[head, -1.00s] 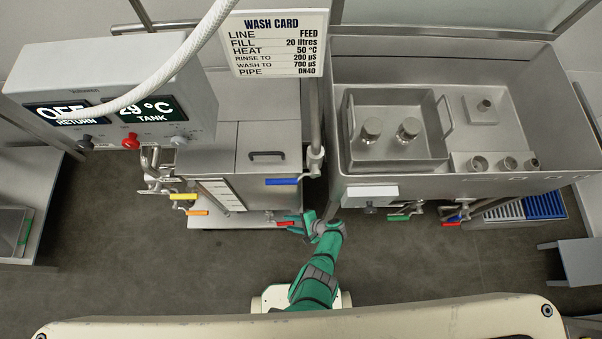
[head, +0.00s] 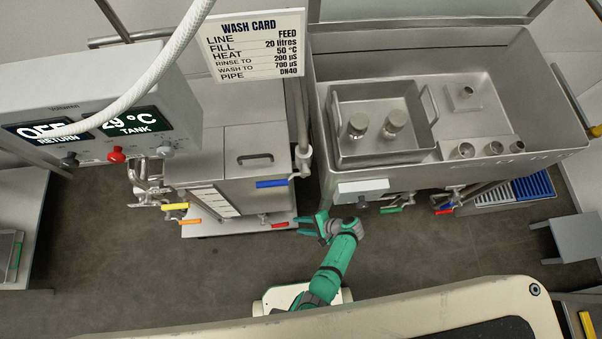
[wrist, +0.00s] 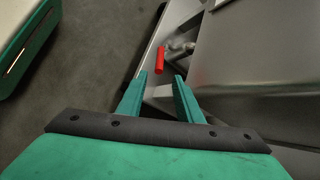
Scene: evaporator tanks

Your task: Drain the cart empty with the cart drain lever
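A red lever (head: 279,225) sits low at the front right of the lidded steel cart (head: 215,182), just above its base. No label on the lever is readable. It also shows in the wrist view (wrist: 160,58), ahead of the fingers, on a metal valve. My gripper (head: 310,226) is just right of the lever in the head view, apart from it. In the wrist view my gripper (wrist: 160,77) has its two green fingers spread with nothing between them. The liquid inside the cart is hidden by its lid.
Blue (head: 272,184), yellow (head: 175,207) and orange (head: 190,221) levers are on or near the cart. The large steel sink (head: 480,165) stands right, with green (head: 391,211) and red (head: 444,211) levers below. The control box (head: 70,95) reads OFF and 29 °C. Floor in front is clear.

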